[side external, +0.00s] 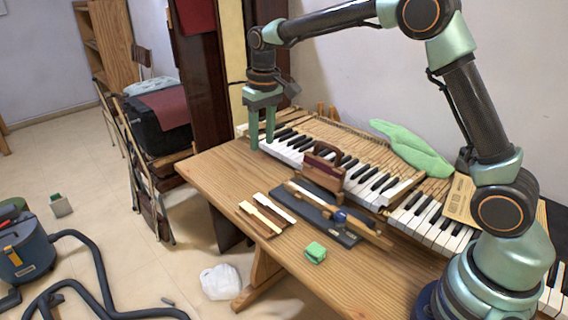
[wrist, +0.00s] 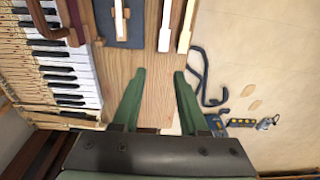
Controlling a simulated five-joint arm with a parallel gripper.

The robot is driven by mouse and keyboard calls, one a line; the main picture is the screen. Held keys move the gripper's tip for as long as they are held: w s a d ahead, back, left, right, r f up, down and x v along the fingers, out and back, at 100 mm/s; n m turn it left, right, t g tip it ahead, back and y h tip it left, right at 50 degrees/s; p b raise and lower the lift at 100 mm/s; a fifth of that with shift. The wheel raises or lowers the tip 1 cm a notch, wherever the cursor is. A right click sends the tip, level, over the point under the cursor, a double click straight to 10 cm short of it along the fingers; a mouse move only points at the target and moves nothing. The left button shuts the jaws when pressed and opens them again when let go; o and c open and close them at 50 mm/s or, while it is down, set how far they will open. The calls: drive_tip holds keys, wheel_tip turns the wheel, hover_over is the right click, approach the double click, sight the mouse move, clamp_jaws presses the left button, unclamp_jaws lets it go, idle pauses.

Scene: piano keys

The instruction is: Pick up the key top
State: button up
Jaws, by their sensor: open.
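Two loose key tops lie side by side on a small brown board on the table. The cream one (side external: 262,217) is nearer the table's front edge; the white one (side external: 281,207) is beside it. In the wrist view, the white key top (wrist: 165,30) and the cream key top (wrist: 186,30) show near the top centre, beyond my fingertips. My gripper (side external: 262,143) is open and empty, fingers pointing down, above the left part of the table near the keyboard's end. In the wrist view its fingers (wrist: 159,73) are apart, with bare table between them.
A piano keyboard (side external: 283,151) runs along the back. A wooden-handled block (side external: 322,168) stands by it. A dark tray (side external: 317,213) holds a wooden key piece; a green block (side external: 315,253) is in front. The table's left end (side external: 215,172) is bare.

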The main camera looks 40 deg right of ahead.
hover_over(260, 197)
drive_tip(key=w, duration=0.2)
wheel_tip(260, 197, down, 5)
drive_tip(key=shift+g, duration=0.4)
wheel_tip(260, 197, down, 12)
drive_tip(key=shift+s+f, duration=0.1)
drive_tip(key=shift+s, duration=0.05)
clamp_jaws()
